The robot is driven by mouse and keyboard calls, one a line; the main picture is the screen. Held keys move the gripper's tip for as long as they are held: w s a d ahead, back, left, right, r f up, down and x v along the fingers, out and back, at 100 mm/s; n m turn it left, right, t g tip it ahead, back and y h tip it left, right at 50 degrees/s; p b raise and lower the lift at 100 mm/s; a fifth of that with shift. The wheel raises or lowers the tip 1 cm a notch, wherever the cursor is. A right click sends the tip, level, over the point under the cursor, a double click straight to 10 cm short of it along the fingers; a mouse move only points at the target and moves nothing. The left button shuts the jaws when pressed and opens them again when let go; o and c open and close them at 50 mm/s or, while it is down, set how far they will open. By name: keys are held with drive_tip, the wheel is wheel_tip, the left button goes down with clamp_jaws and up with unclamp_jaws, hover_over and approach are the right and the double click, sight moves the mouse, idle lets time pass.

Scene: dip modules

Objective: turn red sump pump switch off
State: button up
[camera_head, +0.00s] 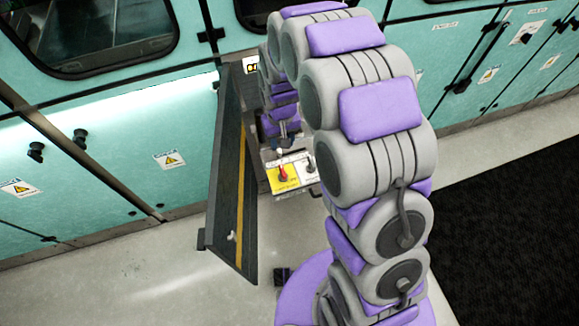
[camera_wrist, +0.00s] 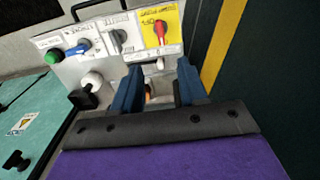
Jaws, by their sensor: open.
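The red switch (camera_wrist: 160,30) sits on a yellow plate (camera_wrist: 173,15) at the top of the wrist view, its handle roughly upright in that picture. In the head view the red switch (camera_head: 283,175) shows on the yellow part of the light panel, just below my gripper (camera_head: 284,140). In the wrist view my gripper (camera_wrist: 158,80) has its two dark blue fingers apart, with nothing held. The fingertips point toward the panel, below the red switch in the picture. I cannot tell the exact gap between fingertips and panel.
Left of the red switch in the wrist view are a grey rotary switch (camera_wrist: 120,37), a blue switch (camera_wrist: 83,46) and a green button (camera_wrist: 54,56). A white-and-black knob (camera_wrist: 88,90) stands below them. A dark open door (camera_head: 228,170) stands close beside the panel.

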drive_tip(key=f, duration=0.2)
drive_tip(key=b, duration=0.4)
approach(283, 169)
wheel_tip(283, 169, down, 9)
drive_tip(key=shift+s+a+f, duration=0.15)
drive_tip(key=shift+c, duration=0.3)
clamp_jaws()
